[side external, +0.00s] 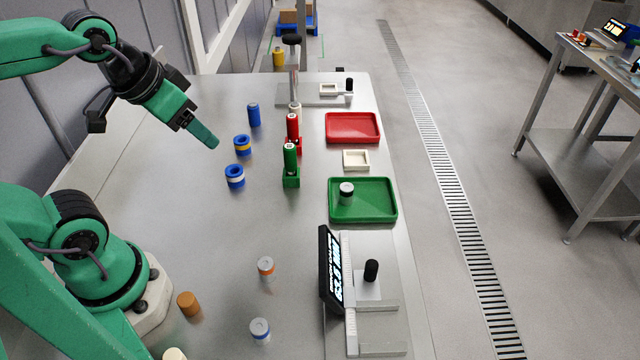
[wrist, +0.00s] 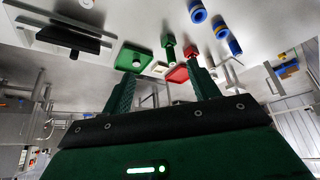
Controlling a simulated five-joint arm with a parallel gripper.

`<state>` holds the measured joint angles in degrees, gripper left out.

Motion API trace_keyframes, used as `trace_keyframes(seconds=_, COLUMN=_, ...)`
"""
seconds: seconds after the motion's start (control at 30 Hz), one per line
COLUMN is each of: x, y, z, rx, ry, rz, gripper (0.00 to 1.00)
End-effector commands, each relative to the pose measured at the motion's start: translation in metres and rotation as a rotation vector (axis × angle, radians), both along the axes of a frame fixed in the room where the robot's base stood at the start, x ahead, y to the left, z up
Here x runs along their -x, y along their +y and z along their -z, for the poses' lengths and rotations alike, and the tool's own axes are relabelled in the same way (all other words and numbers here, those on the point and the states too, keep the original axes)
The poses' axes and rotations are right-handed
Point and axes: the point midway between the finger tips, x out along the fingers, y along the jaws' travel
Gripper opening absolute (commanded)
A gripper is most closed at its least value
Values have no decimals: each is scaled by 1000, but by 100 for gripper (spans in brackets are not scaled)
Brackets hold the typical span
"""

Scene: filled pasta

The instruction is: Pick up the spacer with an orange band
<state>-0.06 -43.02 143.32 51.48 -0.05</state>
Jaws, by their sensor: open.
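The spacer with an orange band (side external: 266,267) is a short grey cylinder standing upright on the steel table in the side view, left of the scale. A similar grey spacer with a blue band (side external: 260,331) stands nearer the front edge of the picture. A third grey spacer (side external: 346,193) sits in the green tray (side external: 388,216). My gripper (side external: 203,137) is raised over the table's far left part, well away from the orange-banded spacer. In the wrist view my gripper (wrist: 160,70) has its fingers apart with nothing between them. I cannot make out the orange-banded spacer there.
Blue rings with yellow (side external: 242,145) and white (side external: 235,177) bands lie below a blue cylinder (side external: 254,115). Green (side external: 290,160) and red (side external: 293,128) cylinders stand in holders. A red tray (side external: 352,128), a scale display (side external: 331,270) and an orange-brown cylinder (side external: 188,304) are around.

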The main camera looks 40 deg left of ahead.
Motion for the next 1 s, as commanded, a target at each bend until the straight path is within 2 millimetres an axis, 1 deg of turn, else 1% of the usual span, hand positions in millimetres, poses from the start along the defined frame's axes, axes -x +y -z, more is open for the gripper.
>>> trace_keyframes(seconds=0.37, x=-1, y=-1, z=1, rx=1, ry=4, rz=2, gripper=53)
trace_keyframes(seconds=0.57, x=-7, y=-10, z=10, rx=23, ry=40, rz=-2, gripper=53)
trace_keyframes(seconds=0.77, x=-17, y=-31, z=32, rx=61, ry=123, rz=-21, gripper=53)
trace_keyframes(seconds=1.0, x=-26, y=-67, z=69, rx=94, ry=249, rz=-61, gripper=53)
